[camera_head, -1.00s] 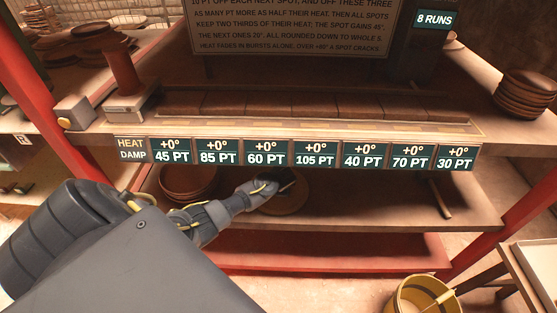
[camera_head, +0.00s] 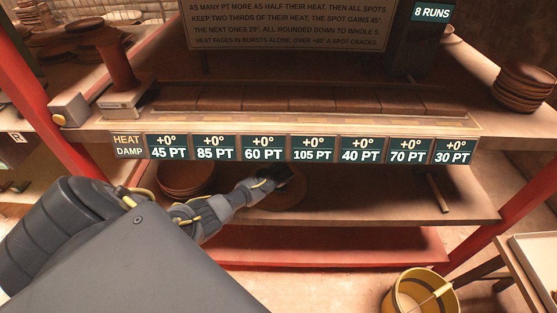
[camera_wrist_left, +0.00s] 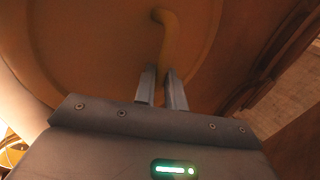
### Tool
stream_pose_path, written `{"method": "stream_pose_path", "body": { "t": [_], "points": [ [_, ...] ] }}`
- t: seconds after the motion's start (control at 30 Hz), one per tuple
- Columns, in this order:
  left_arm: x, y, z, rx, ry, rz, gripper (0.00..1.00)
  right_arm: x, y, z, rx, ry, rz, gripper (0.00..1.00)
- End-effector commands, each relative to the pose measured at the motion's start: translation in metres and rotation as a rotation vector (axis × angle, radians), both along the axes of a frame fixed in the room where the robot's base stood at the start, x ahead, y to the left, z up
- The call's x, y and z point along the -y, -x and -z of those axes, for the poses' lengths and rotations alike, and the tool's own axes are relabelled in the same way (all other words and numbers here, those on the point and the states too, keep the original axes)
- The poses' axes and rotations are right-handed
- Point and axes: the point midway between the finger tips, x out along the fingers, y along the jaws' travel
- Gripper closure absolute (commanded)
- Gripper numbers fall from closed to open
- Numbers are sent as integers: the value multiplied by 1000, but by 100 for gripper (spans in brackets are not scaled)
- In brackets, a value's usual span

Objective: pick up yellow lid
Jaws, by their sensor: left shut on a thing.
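A round, dull yellow-brown lid (camera_head: 281,200) shows on the lower shelf, under the row of number plates, in shade. In the left wrist view the lid (camera_wrist_left: 95,45) fills most of the picture, with a curved handle (camera_wrist_left: 168,30) standing out of its face. My left gripper (camera_head: 283,175) reaches in from the left over the lid. In the left wrist view its two fingers (camera_wrist_left: 162,85) are shut on the lower end of the handle. I cannot tell whether the lid is clear of the shelf. My right gripper is not in view.
A stack of brown dishes (camera_head: 186,180) stands on the same shelf (camera_head: 380,208), left of the lid. The shelf's right part is clear except for a short stick (camera_head: 440,195). The number plates (camera_head: 312,148) hang above. A yellow bucket (camera_head: 418,292) stands at the lower right.

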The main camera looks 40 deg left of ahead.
Motion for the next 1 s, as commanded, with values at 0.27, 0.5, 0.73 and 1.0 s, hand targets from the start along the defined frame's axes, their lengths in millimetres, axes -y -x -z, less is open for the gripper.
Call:
{"method": "stream_pose_path", "body": {
  "t": [0.27,0.5,0.73,1.0],
  "points": [
    [-1,-1,-17,3,-1,0,100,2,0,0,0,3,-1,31],
    [11,15,-34,-1,-2,3,100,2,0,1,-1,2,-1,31],
    [46,62,-33,0,-2,6,100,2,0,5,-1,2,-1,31],
    [88,118,-33,0,-3,6,100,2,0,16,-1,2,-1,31]
  ]
}}
